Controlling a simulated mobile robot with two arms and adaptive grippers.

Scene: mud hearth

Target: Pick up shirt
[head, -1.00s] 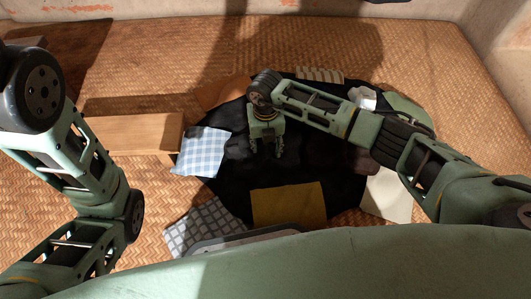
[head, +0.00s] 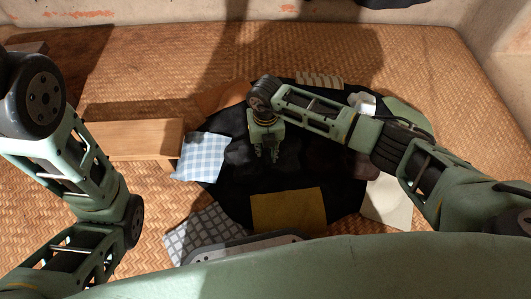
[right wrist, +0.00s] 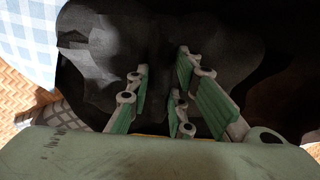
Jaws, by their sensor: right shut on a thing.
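A dark grey or black cloth, which looks like the shirt (head: 287,172), lies on a dark, roundish spread on the floor, under my right gripper (head: 267,157). Dark on dark, its outline is hard to tell. My right gripper points down and is shut on this cloth. In the right wrist view the fingers (right wrist: 178,98) reach into the bunched dark fabric (right wrist: 100,48), with folds rising around them. The cloth still appears to lie low. My left arm is at the left of the head view, but its gripper is out of view.
Other cloths ring the dark spread: blue-white checked (head: 203,157), mustard (head: 289,209), grey checked (head: 205,231), brown (head: 222,96), cream (head: 384,203) and striped (head: 320,79). A low wooden bench (head: 132,138) stands left. Woven matting (head: 420,60) is clear behind.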

